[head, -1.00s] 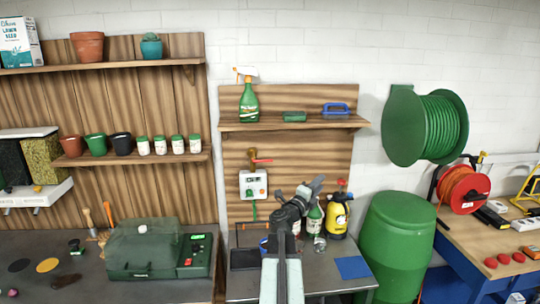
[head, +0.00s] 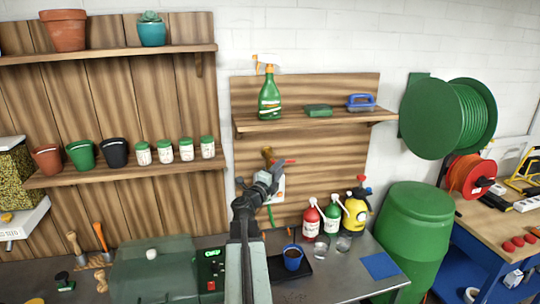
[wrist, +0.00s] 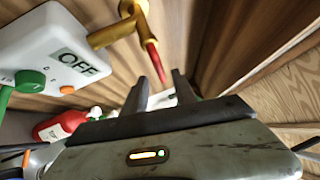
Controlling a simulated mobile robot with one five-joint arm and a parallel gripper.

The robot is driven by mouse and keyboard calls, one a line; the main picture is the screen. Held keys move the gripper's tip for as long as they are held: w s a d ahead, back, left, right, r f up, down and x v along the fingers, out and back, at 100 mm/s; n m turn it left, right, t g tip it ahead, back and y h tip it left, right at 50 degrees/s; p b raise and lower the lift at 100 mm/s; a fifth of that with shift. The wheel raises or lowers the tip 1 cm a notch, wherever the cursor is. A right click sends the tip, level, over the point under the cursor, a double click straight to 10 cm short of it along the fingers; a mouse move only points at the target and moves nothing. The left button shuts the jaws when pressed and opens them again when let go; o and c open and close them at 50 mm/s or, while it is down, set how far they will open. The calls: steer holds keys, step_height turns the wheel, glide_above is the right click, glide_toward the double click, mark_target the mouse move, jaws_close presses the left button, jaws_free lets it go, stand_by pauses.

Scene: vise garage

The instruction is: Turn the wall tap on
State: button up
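The wall tap is brass with a red lever. In the head view its brass body (head: 267,154) and lever (head: 285,161) show just above my gripper (head: 274,168). In the wrist view the brass tap (wrist: 112,33) is at the top, left of centre, and its red lever (wrist: 155,61) slants down to the right. My gripper (wrist: 160,92) is open in the wrist view. The lever's lower end is just above the gap between its fingers, and I see no clear contact. The fingers look empty.
A white control box (wrist: 66,48) reading OFF, with a green knob, is beside the tap. Red (head: 311,220), green (head: 332,214) and yellow (head: 356,211) bottles stand on the bench right of my arm. A blue mug (head: 292,258) sits on a black tray. A shelf (head: 300,128) is above.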

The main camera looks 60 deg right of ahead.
steer(key=d+r+p, duration=0.1)
steer(key=d, duration=0.7)
steer(key=shift+s, duration=0.35)
steer(key=shift+r, duration=0.1)
jaws_close()
steer(key=shift+a, duration=0.1)
stand_by(0.8)
